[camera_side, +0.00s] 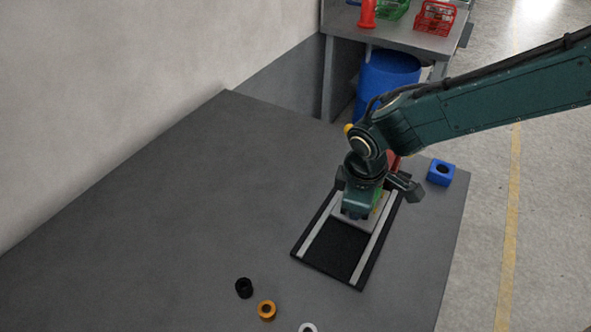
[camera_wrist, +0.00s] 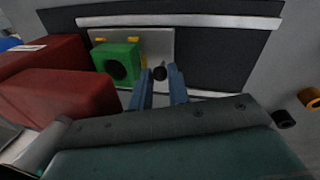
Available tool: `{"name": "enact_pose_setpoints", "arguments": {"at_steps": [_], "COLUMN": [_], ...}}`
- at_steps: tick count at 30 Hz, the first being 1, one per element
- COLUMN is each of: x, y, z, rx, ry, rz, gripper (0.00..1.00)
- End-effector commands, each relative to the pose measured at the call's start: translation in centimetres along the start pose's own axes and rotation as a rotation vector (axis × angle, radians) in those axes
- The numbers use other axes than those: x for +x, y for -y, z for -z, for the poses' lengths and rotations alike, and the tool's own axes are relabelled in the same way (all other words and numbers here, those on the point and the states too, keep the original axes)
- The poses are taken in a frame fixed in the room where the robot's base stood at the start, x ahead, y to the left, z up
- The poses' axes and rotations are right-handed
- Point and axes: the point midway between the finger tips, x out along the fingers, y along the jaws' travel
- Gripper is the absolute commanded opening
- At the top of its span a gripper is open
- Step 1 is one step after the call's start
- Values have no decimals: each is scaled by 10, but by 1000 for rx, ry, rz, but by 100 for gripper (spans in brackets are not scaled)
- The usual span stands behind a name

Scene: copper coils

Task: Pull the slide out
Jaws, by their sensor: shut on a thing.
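The slide is a light grey plate (camera_side: 352,221) on a black base (camera_side: 331,254) with two pale rails. It sits toward the far end of the base, and the near part of the track is bare. In the wrist view the plate (camera_wrist: 155,45) carries a green block (camera_wrist: 112,62) with a round hole and a small black knob (camera_wrist: 160,73). My gripper (camera_wrist: 161,78) is shut on the knob, its two blue fingers on either side. In the side view my gripper (camera_side: 356,213) points down over the plate and hides the knob and most of the green block.
Red blocks (camera_wrist: 62,97) stand beside the base. A blue block (camera_side: 440,172) with a hole stands near the table's right edge. A black ring (camera_side: 244,288), an orange ring (camera_side: 267,310) and a white ring (camera_side: 308,327) lie at the front. The table's left is clear.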

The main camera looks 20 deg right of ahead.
Motion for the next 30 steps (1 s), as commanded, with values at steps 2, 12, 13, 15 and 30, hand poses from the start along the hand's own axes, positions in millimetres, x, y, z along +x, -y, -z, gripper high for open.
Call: {"name": "enact_pose_setpoints", "arguments": {"at_steps": [2,12,13,15,30], "x": [-2,-14,-14,-17,-24], "y": [8,64,70,83,116], "z": [2,14,16,18,25], "rx": [-3,-7,-7,-7,-6], "ry": [-1,-3,-3,-4,-5], "rz": [1,1,1,0,3], "gripper": [0,0,0,0,0]}}
